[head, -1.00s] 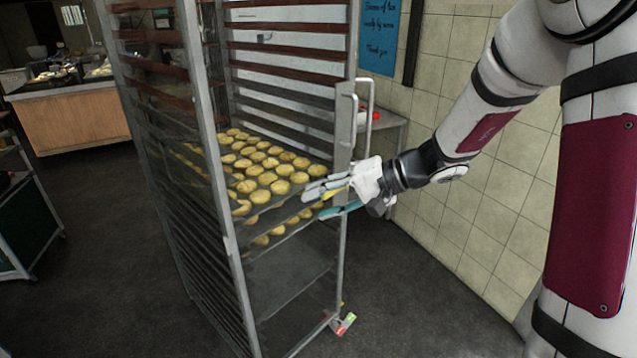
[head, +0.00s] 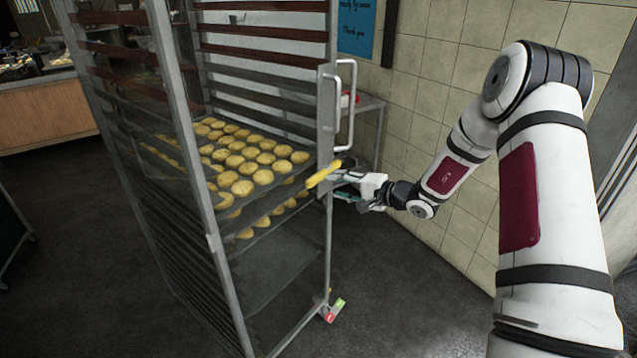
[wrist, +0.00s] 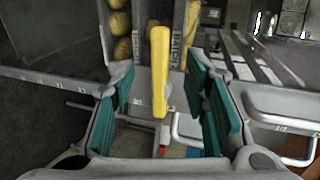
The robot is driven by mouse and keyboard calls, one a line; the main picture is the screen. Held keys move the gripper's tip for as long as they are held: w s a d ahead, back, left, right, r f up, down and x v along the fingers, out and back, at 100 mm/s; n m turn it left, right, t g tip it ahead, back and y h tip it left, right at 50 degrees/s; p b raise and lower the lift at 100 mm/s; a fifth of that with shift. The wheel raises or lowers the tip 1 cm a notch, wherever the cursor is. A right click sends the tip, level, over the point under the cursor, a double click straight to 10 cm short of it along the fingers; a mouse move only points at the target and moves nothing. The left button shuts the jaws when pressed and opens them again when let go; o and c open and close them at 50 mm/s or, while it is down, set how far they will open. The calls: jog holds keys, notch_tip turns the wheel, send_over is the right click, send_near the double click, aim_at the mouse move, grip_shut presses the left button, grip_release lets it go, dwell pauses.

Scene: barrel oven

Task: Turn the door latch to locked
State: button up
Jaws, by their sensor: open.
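The door latch has a yellow handle (head: 323,173), mounted on the front right edge of the tall rack's grey frame. In the head view it slants, with its upper end to the right. In the wrist view the yellow handle (wrist: 159,65) runs up and down the picture, between the two teal finger pads and apart from both. My gripper (head: 345,184) is just right of the handle in the head view, its fingers partly hidden there. The wrist view shows my gripper (wrist: 166,95) open, with wide gaps at each side of the handle.
The metal rack (head: 185,170) holds trays of round pastries (head: 245,165). A grey vertical bar handle (head: 347,105) rises just above the latch. Red and green pieces (head: 332,312) sit at the rack's foot. A tiled wall (head: 450,80) stands behind my arm. Dark floor is open at left.

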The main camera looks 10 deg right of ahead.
aim_at(315, 182)
jog(key=x, duration=0.8)
jog(key=shift+w+a, duration=0.1)
jog(key=shift+a, duration=0.05)
grip_shut()
